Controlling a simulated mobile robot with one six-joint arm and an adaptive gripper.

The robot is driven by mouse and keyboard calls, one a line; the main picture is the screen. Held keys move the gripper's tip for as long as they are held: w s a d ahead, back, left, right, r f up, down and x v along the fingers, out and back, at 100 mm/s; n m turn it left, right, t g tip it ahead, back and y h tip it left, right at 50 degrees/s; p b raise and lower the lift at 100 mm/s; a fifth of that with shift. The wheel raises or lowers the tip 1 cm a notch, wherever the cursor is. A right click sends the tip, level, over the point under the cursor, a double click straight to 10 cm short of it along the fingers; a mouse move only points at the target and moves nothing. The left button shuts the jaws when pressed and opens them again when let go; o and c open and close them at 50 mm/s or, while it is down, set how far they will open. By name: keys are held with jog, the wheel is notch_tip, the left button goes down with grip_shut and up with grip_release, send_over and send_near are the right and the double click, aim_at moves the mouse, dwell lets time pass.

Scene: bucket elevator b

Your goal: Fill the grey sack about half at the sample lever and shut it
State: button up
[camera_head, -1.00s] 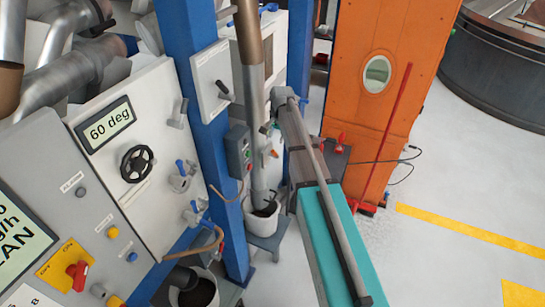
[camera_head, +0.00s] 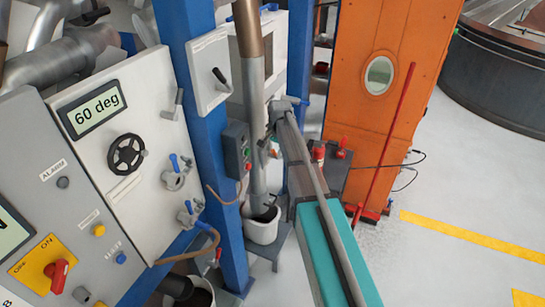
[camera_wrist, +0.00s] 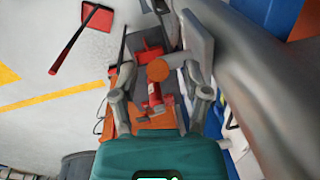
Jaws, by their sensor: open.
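I cannot make out a grey sack in either view. No lever can be told for certain as the sample lever; a small dark-tipped lever (camera_head: 219,76) sits on a white box on the blue column. My gripper (camera_wrist: 160,95) is open, with its two grey fingers apart in the wrist view. Beyond the fingers, a red fitting (camera_wrist: 155,92) with a round orange-brown top shows in the gap; I cannot tell its distance. In the head view my teal arm reaches away toward the grey pipe, and the fingertips are hard to make out.
A white bucket (camera_head: 263,228) stands under the grey pipe (camera_head: 256,150). The orange tower (camera_head: 385,90) stands behind my arm, with a red bar leaning on it. Control panels (camera_head: 112,130) fill the left. Open pale floor (camera_head: 470,210) with yellow lines lies to the right.

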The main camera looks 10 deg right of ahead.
jog(key=shift+f+b, duration=0.45)
jog(key=shift+f, duration=0.25)
jog(key=shift+w, duration=0.1)
grip_shut()
